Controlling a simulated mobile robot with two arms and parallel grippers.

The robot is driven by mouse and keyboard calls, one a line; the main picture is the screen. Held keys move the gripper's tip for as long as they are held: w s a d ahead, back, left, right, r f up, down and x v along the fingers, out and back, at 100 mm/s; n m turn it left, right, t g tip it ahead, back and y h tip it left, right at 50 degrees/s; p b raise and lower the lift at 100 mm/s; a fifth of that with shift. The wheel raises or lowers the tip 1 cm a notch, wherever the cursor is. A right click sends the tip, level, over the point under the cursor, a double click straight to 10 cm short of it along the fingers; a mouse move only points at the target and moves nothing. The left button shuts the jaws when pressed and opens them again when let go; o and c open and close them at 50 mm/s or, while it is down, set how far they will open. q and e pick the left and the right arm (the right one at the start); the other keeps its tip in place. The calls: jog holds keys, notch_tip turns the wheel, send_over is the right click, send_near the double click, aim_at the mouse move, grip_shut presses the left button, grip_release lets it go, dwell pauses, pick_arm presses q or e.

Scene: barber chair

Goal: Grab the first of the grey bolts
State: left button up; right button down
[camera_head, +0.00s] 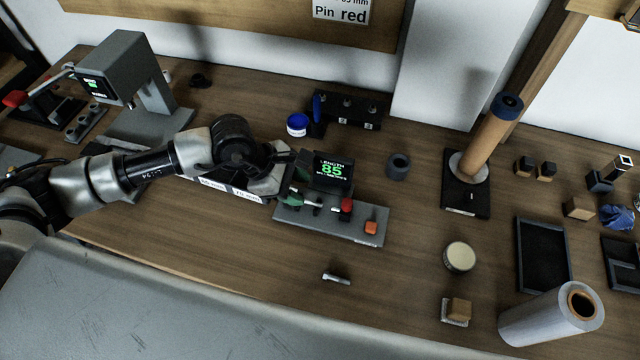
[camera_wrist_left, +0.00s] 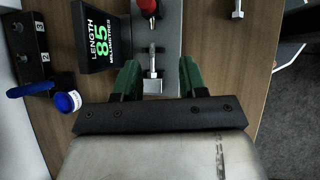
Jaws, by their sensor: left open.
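My left gripper (camera_head: 306,190) is over the left end of the length gauge (camera_head: 335,225), with its green fingers apart. In the left wrist view a grey bolt (camera_wrist_left: 153,76) lies on the gauge, between the open fingers (camera_wrist_left: 159,68). I see space on both sides of it, so it is not gripped. Another grey bolt (camera_head: 336,278) lies on the bare table in front of the gauge; it also shows at the top of the left wrist view (camera_wrist_left: 238,10). The gauge display (camera_head: 332,172) reads 85. My right gripper is not in view.
A black numbered rack (camera_head: 350,108) and a blue-lidded pot (camera_head: 298,124) stand behind the gauge. A grey machine (camera_head: 135,75) stands at the left. A wooden post (camera_head: 490,135), black tray (camera_head: 543,255) and white roll (camera_head: 545,318) are at the right. Table around the loose bolt is clear.

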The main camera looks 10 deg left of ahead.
pick_arm(q)
jog(key=w+a+y, duration=0.2)
jog(key=a, duration=0.1)
jog(key=p, duration=0.1)
send_near(309, 203)
jog(key=shift+d+f+m, duration=0.2)
jog(key=shift+d+f, duration=0.1)
jog(key=shift+f, duration=0.3)
jog(key=shift+d+f+m, duration=0.2)
jog(key=shift+d+f, duration=0.15)
jog(key=shift+f, duration=0.3)
jog(key=shift+w+d+f, duration=0.15)
jog(key=shift+w+f, duration=0.1)
jog(key=shift+f, duration=0.2)
jog(key=p+x, duration=0.2)
jog(key=x, duration=0.2)
jog(key=shift+s+f, duration=0.35)
jog(key=shift+s, duration=0.2)
jog(key=shift+w+f, duration=0.25)
jog(key=shift+w, duration=0.2)
jog(key=c, duration=0.3)
jog(key=shift+w+d, duration=0.1)
jog(key=shift+w, duration=0.1)
jog(key=shift+c, duration=1.4)
jog(key=o, duration=0.6)
jog(key=shift+r, duration=0.15)
jog(key=shift+w, duration=0.25)
jog(key=shift+s+r, duration=0.1)
jog(key=shift+s, duration=0.05)
